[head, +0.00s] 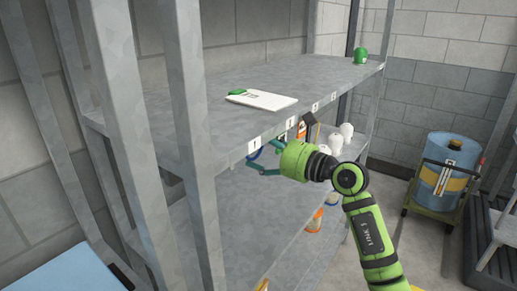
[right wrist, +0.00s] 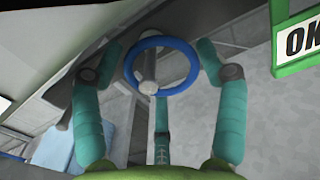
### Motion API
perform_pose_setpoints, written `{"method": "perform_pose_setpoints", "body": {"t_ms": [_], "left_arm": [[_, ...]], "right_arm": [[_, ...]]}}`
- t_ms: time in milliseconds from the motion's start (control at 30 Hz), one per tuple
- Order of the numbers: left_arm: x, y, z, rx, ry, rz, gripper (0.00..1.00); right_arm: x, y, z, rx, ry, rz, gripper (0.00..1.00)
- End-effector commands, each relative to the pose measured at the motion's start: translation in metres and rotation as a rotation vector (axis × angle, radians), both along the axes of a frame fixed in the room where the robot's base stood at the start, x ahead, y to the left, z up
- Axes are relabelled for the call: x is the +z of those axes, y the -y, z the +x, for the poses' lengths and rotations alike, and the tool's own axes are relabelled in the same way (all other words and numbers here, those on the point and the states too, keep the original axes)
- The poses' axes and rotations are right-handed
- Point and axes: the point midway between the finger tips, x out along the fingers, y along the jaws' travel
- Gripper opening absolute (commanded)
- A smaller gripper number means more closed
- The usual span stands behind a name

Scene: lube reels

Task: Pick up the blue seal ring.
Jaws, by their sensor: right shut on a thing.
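My left gripper is out of view.
A clipboard (head: 262,99) and a green object (head: 361,55) rest on the upper shelf (head: 215,125). White items (head: 345,131) and orange-labelled bottles (head: 315,220) stand lower down. A green-framed sign (right wrist: 300,42) is close at right. A blue drum (head: 445,170) stands on a cart.

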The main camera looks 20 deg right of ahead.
Motion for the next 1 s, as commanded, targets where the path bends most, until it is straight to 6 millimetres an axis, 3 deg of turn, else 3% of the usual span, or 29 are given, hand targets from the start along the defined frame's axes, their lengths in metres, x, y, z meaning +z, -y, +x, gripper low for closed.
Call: {"method": "perform_pose_setpoints", "body": {"t_ms": [167, 267, 1000], "left_arm": [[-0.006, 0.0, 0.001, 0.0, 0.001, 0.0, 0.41], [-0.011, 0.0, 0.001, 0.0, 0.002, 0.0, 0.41], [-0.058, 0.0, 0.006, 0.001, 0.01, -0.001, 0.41]], "right_arm": [[0.014, 0.001, 0.0, -0.002, 0.006, -0.003, 0.56], [0.011, 0.011, -0.012, -0.003, 0.002, -0.002, 0.56], [0.009, 0.1, -0.127, -0.002, -0.001, -0.002, 0.56]]}}
